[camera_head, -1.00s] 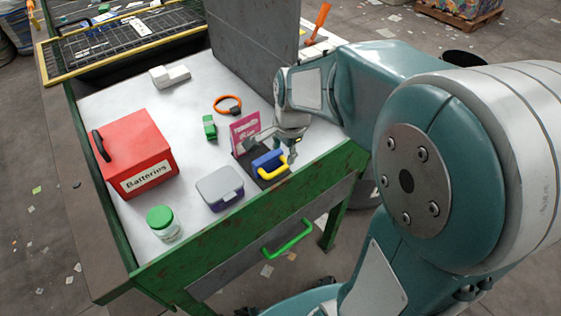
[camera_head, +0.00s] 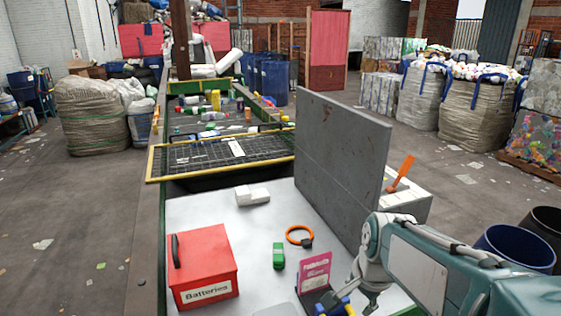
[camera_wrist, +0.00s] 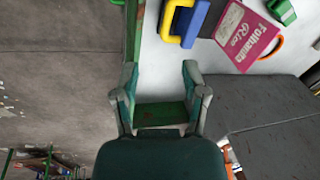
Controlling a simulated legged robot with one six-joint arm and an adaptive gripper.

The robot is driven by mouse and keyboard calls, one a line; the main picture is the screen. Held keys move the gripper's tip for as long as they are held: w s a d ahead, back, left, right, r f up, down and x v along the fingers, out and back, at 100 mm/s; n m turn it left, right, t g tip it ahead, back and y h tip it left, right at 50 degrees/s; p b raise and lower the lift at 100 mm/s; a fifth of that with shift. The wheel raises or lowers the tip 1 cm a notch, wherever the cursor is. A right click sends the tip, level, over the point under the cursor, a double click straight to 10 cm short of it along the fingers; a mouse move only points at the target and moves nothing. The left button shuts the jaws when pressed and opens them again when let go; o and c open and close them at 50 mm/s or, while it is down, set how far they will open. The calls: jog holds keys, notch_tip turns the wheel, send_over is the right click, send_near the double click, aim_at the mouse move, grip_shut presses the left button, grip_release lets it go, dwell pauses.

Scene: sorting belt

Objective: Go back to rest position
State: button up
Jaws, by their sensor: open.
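My gripper (camera_wrist: 160,82) is open and empty in the wrist view, with its fingers over the green table edge. In the head view my gripper (camera_head: 368,299) is low at the right, right of a pink card (camera_head: 315,272). The card (camera_wrist: 246,36) also shows in the wrist view, near a blue handle-shaped piece (camera_wrist: 197,22) and a yellow one (camera_wrist: 168,20). These two lie just beyond my fingers, apart from them.
The white table (camera_head: 200,215) holds a red batteries box (camera_head: 203,268), a green block (camera_head: 279,256), an orange ring (camera_head: 300,236) and a white piece (camera_head: 252,195). A tall grey panel (camera_head: 340,155) stands close to my arm. A mesh-covered belt (camera_head: 220,150) lies behind.

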jog(key=s+r+n+t, duration=0.1)
jog(key=s+r+n, duration=0.1)
jog(key=s+n, duration=0.3)
jog(key=s+a+r+n+t, duration=0.1)
jog(key=s+r+n+t, duration=0.1)
jog(key=s+n, duration=0.4)
jog(key=shift+s+a+r+n, duration=0.25)
jog(key=shift+s+n, duration=0.05)
jog(key=shift+s, duration=0.4)
